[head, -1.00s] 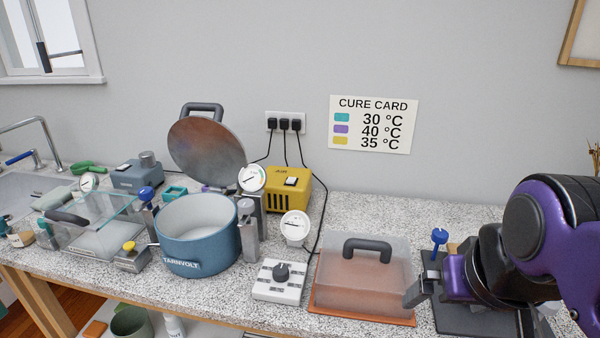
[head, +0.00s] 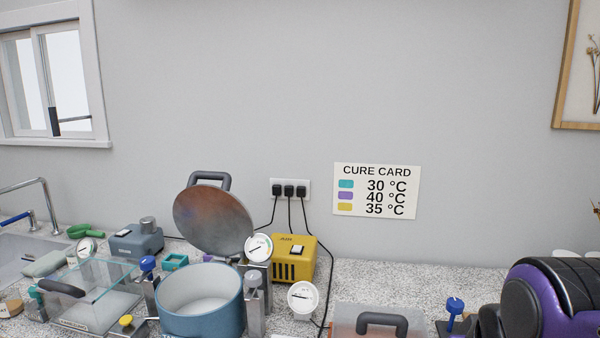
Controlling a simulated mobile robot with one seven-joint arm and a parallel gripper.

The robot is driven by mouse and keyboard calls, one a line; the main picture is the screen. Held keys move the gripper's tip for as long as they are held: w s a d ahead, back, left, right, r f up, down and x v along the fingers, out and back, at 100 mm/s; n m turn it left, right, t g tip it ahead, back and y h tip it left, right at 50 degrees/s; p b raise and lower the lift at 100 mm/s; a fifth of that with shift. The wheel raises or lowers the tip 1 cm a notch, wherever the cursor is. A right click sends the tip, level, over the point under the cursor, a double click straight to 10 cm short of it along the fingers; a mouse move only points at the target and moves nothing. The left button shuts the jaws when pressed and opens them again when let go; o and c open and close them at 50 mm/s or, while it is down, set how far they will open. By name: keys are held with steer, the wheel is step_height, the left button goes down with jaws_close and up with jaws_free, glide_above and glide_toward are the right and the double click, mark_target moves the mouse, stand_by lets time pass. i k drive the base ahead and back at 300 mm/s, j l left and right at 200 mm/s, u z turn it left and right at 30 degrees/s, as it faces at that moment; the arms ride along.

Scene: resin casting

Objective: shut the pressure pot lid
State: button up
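The pressure pot (head: 200,312) is a blue round pot with a pale, empty-looking inside, standing on the counter left of centre. Its lid (head: 214,220) is a brownish metal disc, tilted up and open behind the pot. A dark grey handle (head: 209,178) sits at the lid's top edge. Metal clamp posts (head: 254,305) stand beside the pot's rim. My purple arm is at the lower right, well away from the pot. My gripper is below the picture's edge, so its fingers do not show.
A yellow box (head: 294,262) and dial gauges (head: 303,298) stand right of the pot. A clear box with a dark handle (head: 382,323) is between pot and arm. A glass-walled case (head: 105,275) is on the left. Cables run to the wall sockets (head: 290,189).

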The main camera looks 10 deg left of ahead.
mark_target(211, 219)
steer(key=i+j, duration=0.1)
steer(key=j, duration=1.3)
steer(key=i+j+z, duration=0.1)
steer(key=j, duration=1.25)
